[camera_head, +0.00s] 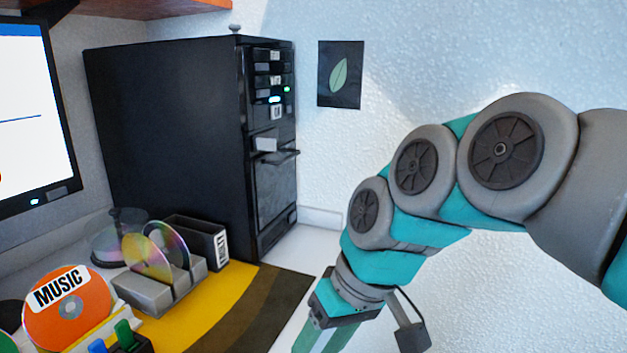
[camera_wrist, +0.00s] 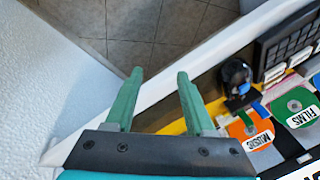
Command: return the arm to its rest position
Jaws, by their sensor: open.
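My gripper (camera_wrist: 158,78) is open in the wrist view, with its two green fingers apart and nothing between them. It points down past the white desk edge, and tiled floor shows beyond the fingertips. In the head view my teal and grey arm comes in from the right and bends down in front of the white wall. The gripper's fingers (camera_head: 322,338) are partly cut off there by the bottom edge. The gripper is to the right of the desk's disc items and apart from them.
A black tower (camera_head: 165,140) stands at the back. A grey disc rack (camera_head: 160,292) holds clear discs, with a black box (camera_head: 195,240) behind it. An orange MUSIC disc (camera_head: 68,308) is at lower left. A monitor (camera_head: 30,120) is at far left. A dark keyboard (camera_wrist: 288,45) shows in the wrist view.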

